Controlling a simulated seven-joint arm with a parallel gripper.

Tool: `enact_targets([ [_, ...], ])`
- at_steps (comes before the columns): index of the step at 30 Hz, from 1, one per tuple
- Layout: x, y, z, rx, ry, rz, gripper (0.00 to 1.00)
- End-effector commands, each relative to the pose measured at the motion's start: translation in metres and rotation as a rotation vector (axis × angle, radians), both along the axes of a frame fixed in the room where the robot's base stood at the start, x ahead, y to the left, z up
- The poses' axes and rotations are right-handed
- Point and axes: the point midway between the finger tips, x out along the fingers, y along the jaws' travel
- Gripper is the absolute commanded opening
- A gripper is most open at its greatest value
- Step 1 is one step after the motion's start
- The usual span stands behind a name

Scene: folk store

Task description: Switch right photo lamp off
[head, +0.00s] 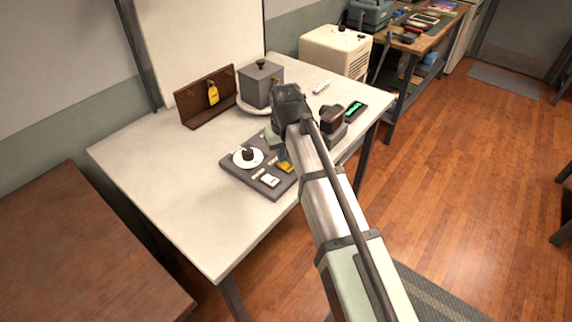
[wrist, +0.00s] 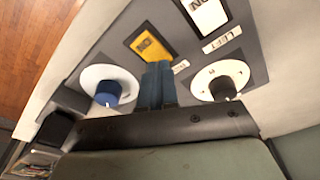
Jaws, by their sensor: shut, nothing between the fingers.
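A grey control panel (head: 238,173) lies on the white table. It carries a yellow rocker switch (wrist: 152,45) marked ON and a white rocker switch (wrist: 206,14) marked ON. The white switch has a LEFT label (wrist: 221,40); the label near the yellow switch is mostly hidden by my fingers. A blue knob (wrist: 108,92) and a dark knob (wrist: 222,88) sit on white dials. My gripper (wrist: 157,70) is shut and empty, its blue fingertips at the near edge of the yellow switch, between the knobs. I cannot tell whether they touch it.
Behind the panel stand a grey box (head: 261,84) and a brown rack (head: 205,97) with a yellow tag. A device with a green display (head: 355,108) lies at the table's right. The table's left front is clear.

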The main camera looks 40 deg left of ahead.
Motion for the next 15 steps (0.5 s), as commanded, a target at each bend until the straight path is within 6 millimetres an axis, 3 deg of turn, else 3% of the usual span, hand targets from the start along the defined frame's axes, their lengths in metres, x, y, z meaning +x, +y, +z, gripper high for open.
enact_targets([
  [15, 0.0000, 0.0000, -0.0066, 0.000, 0.000, 0.000, 0.00],
])
